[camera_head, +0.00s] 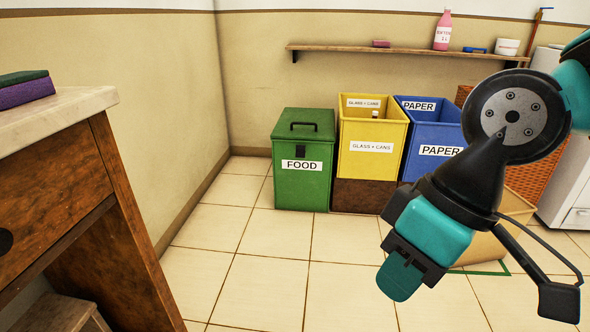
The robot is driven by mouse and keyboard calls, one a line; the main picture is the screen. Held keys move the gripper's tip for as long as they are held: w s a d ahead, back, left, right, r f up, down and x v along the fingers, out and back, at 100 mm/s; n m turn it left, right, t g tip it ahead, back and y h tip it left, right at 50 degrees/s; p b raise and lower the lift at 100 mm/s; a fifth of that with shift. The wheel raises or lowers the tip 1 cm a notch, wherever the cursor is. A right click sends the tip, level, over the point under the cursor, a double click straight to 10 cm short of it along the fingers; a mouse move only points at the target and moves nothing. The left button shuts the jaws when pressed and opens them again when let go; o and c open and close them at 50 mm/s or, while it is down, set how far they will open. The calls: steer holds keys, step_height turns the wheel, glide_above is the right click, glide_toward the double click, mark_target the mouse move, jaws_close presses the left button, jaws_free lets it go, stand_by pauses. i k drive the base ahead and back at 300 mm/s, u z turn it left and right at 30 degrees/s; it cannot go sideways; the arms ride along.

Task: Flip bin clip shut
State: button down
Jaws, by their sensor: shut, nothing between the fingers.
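The green FOOD bin (289,185) stands on the floor against the back wall. Its lid (304,127) is down and has a black handle on top. A small black clip (300,152) sits on the bin's front, just under the lid edge and above the FOOD label. The picture is too small to tell whether the clip is latched. My gripper (402,280) is at the lower right, shut and empty, pointing down. It is well in front of the bin and to its right, apart from the clip.
A yellow GLASS + CANS bin (371,165) on a brown base and a blue PAPER bin (426,168) stand right of the green bin, both open. A wooden counter (80,150) is at left. A wall shelf (350,52) is above. Tiled floor ahead is clear.

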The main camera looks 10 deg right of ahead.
mark_target(301, 152)
steer(key=k, duration=0.5)
steer(key=z, duration=0.2)
steer(key=i, duration=1.5)
steer(key=u, duration=0.8)
